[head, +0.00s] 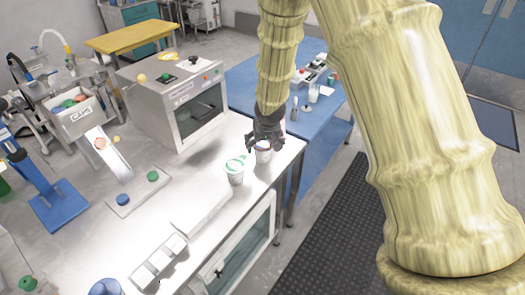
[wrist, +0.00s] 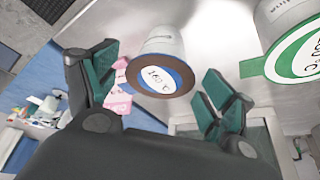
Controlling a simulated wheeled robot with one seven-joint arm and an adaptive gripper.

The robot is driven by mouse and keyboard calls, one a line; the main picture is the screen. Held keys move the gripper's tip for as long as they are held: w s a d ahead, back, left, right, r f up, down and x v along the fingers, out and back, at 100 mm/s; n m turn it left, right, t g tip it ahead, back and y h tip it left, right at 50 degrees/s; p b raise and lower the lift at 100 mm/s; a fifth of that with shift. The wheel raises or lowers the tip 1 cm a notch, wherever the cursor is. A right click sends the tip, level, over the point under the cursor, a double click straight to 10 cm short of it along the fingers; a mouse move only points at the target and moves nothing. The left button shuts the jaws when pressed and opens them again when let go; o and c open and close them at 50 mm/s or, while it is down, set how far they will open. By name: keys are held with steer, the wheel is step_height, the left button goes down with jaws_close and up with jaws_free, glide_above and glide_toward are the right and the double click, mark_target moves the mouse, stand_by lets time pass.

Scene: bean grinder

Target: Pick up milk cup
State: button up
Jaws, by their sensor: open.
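A white cup (head: 263,155) stands near the right edge of the metal table, directly below my gripper (head: 266,146). In the wrist view the cup (wrist: 163,42) shows a brown and blue ringed top with a white label, between the two spread fingers of my gripper (wrist: 161,62). I cannot tell whether the fingers touch it. A second white cup (head: 235,176) with a green and white lid stands just left of the first. It also shows at the upper right in the wrist view (wrist: 290,20). I cannot read for sure which cup holds milk.
A grey oven-like machine (head: 180,100) stands behind on the table. A blue table (head: 250,85) with bottles lies beyond. A long white block (head: 200,205) and buttons (head: 152,176) lie to the left. A pink object (wrist: 118,97) shows beside the left finger.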

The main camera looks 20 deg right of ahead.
steer(key=shift+s+p+x, duration=0.2)
steer(key=shift+p+x, duration=0.5)
steer(key=shift+x, duration=1.75)
steer(key=shift+a+f, duration=0.1)
steer(key=c, duration=1.5)
